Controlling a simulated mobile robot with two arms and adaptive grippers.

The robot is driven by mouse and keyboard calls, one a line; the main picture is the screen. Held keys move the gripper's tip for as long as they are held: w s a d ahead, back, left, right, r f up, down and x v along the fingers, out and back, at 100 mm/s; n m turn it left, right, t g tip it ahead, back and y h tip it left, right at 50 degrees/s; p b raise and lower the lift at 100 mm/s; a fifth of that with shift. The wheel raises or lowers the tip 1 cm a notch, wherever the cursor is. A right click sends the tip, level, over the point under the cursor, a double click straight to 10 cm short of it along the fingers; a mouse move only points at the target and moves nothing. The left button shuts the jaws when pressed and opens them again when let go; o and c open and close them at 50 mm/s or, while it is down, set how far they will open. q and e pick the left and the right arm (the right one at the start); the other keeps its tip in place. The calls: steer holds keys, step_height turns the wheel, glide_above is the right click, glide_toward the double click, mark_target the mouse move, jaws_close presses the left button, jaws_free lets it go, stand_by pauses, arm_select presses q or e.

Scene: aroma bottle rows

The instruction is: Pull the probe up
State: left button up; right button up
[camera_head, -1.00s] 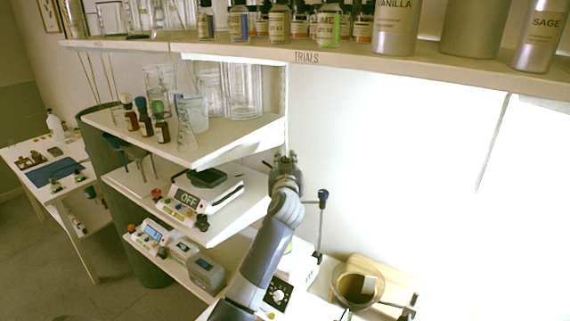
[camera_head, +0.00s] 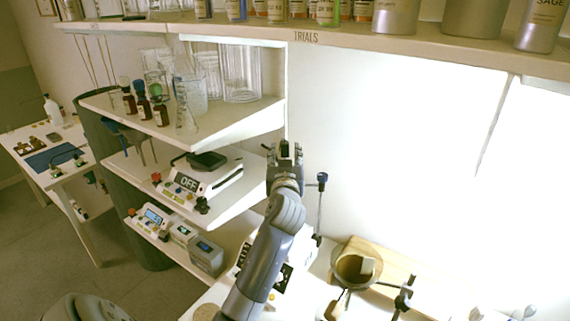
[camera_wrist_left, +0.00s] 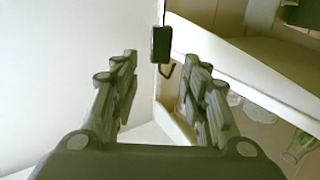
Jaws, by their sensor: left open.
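A thin upright rod with a dark blue knob (camera_head: 322,178) stands just right of my left gripper in the head view; it may be the probe, but I cannot tell. Whether this is the same knob is unclear. My right gripper is out of view.
Shelves on the left hold glass beakers (camera_head: 241,75), brown bottles (camera_head: 160,113) and a device showing OFF (camera_head: 187,182). The long upper shelf (camera_head: 400,44) runs overhead. A bowl (camera_head: 355,270) sits below right. The wall space right of my gripper is clear.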

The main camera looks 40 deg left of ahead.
arm_select(q)
steer(key=v, duration=0.5)
stand_by(0.5)
